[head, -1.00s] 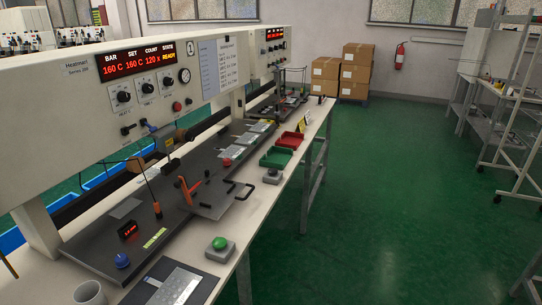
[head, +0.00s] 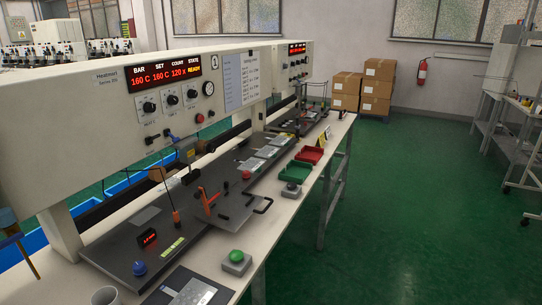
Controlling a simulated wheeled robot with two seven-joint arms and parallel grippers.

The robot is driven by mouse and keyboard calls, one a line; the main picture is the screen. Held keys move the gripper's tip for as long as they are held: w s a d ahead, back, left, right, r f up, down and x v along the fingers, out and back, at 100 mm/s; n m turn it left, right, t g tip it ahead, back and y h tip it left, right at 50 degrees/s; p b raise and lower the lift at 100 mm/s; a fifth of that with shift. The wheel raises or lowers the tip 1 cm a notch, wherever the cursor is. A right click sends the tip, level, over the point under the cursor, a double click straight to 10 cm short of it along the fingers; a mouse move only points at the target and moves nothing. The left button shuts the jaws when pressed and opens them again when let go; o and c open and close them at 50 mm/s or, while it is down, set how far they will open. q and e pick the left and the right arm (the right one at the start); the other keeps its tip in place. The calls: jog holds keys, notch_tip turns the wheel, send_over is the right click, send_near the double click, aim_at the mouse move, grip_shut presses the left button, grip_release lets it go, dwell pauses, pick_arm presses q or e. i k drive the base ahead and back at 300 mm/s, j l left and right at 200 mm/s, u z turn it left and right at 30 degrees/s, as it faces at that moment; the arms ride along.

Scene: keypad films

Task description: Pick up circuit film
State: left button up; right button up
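No gripper of mine shows in the head view. A pale grey sheet (head: 193,293), which may be a circuit film, lies on a dark mat (head: 164,296) at the bottom edge, partly cut off. A small plain grey sheet (head: 146,215) lies on the dark bed of the near heat press (head: 110,115). Several more light sheets (head: 266,152) lie in a row farther along the bench. I cannot tell for certain which of these is the circuit film.
A green tray (head: 295,172) and a red tray (head: 309,155) stand farther back. The green floor (head: 410,210) to the right is clear.

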aim_at(266, 151)
jog(key=k+l, duration=0.25)
jog(key=i+l, duration=0.25)
jog(key=i+l+u, duration=0.15)
jog(key=l, duration=0.25)
jog(key=i+l, duration=0.25)
jog(key=i+l+u, duration=0.15)
jog(key=l, duration=0.25)
jog(key=i+l, duration=0.25)
jog(key=l, duration=0.15)
jog(key=i+l+u, duration=0.15)
jog(key=l, duration=0.2)
